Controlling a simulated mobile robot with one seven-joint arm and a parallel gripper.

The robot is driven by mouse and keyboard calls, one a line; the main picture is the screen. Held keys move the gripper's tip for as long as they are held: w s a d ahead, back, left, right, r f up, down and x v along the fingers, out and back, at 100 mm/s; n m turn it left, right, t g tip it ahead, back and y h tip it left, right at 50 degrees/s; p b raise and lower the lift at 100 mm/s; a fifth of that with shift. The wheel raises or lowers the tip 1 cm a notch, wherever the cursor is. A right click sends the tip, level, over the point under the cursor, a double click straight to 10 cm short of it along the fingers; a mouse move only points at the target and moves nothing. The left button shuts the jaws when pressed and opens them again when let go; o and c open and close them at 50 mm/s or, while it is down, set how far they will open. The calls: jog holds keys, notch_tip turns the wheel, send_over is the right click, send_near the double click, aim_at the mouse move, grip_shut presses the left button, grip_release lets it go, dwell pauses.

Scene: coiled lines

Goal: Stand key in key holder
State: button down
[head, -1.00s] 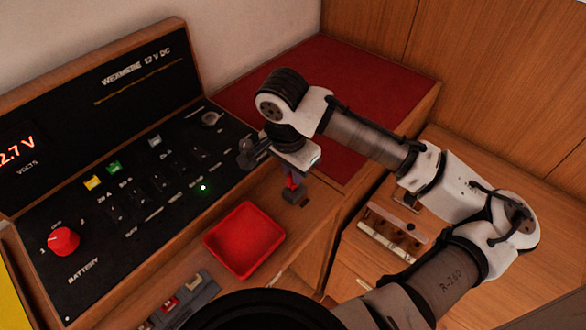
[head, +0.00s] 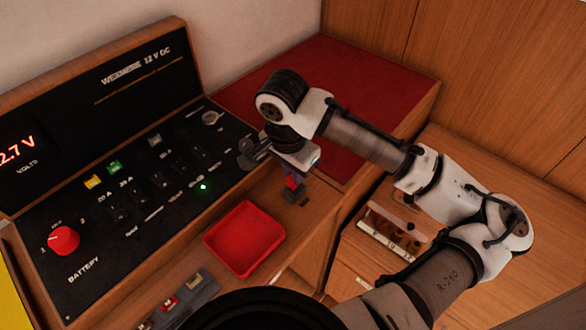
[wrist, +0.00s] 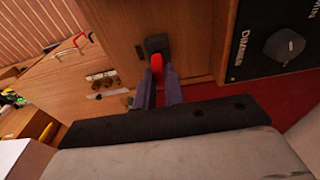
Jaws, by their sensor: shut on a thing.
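My gripper (head: 291,177) points down over the wooden ledge to the right of the red tray. It is shut on a red key (wrist: 158,67), whose red part shows between the two purple-grey fingers in the wrist view. In the head view the key (head: 291,184) is a small red patch, mostly hidden by the fingers. A small dark block (wrist: 155,44) is at the key's far end, seemingly the key holder; it also shows on the ledge in the head view (head: 292,195). Whether the key is seated in it or just touches it, I cannot tell.
The red tray (head: 245,240) lies left of my gripper. The black switch panel (head: 150,190) with a red battery knob (head: 63,240) rises behind. A grey box (head: 183,300) is at the front. A wooden rack (head: 393,233) stands below on the right.

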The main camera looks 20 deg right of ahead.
jog(key=shift+f+b, duration=0.4)
jog(key=shift+f, duration=0.6)
dwell(0.9)
jog(key=c, duration=1.4)
grip_release()
jog(key=shift+r, duration=0.1)
notch_tip(320, 180, up, 14)
jog(key=a, duration=0.1)
jog(key=shift+s+a+f+b, duration=0.2)
jog(key=shift+s+b, duration=0.1)
jog(key=shift+s, duration=0.15)
